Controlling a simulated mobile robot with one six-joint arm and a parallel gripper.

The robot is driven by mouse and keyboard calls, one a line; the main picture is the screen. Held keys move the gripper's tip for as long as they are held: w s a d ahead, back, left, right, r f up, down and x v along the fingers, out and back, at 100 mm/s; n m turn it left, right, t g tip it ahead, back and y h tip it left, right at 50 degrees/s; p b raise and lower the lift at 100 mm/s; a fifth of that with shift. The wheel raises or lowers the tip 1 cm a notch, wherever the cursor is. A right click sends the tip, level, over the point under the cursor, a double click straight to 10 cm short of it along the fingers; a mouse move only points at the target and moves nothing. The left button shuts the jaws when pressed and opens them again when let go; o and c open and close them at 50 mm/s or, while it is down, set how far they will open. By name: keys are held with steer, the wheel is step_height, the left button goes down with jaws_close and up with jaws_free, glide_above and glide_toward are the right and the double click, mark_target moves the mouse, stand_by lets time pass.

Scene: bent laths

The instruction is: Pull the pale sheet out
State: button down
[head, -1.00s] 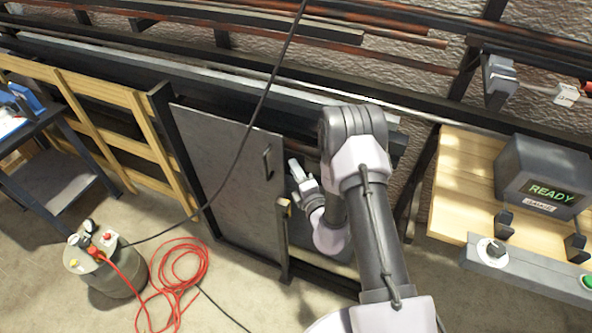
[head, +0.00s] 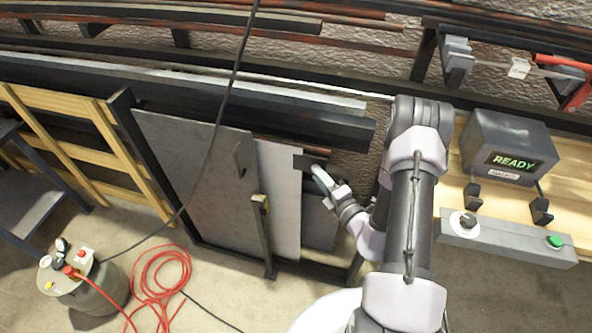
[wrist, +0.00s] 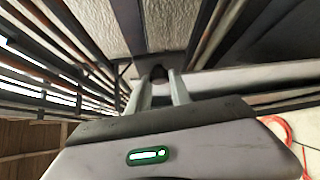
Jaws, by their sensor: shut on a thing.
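The pale sheet (head: 279,196) stands upright in a dark rack, with a strip showing to the right of a darker grey panel (head: 190,175). The rest of it is hidden behind that panel. A dark tab (head: 304,162) shows at its right edge. My gripper (head: 318,170) is at this tab and shut on it. In the wrist view my gripper's two fingers (wrist: 160,90) close around a small dark piece (wrist: 159,73).
Long bars (head: 200,85) lie above. A bench with a READY box (head: 508,147) is at the right. A red hose (head: 160,285) and a canister (head: 80,290) are on the floor.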

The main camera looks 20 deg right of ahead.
steer(key=shift+s+d+r, duration=0.1)
steer(key=shift+s+d, duration=0.5)
steer(key=shift+d, duration=0.35)
steer(key=shift+s+d, duration=0.6)
steer(key=shift+d, duration=0.3)
steer(key=c, duration=1.2)
jaws_free()
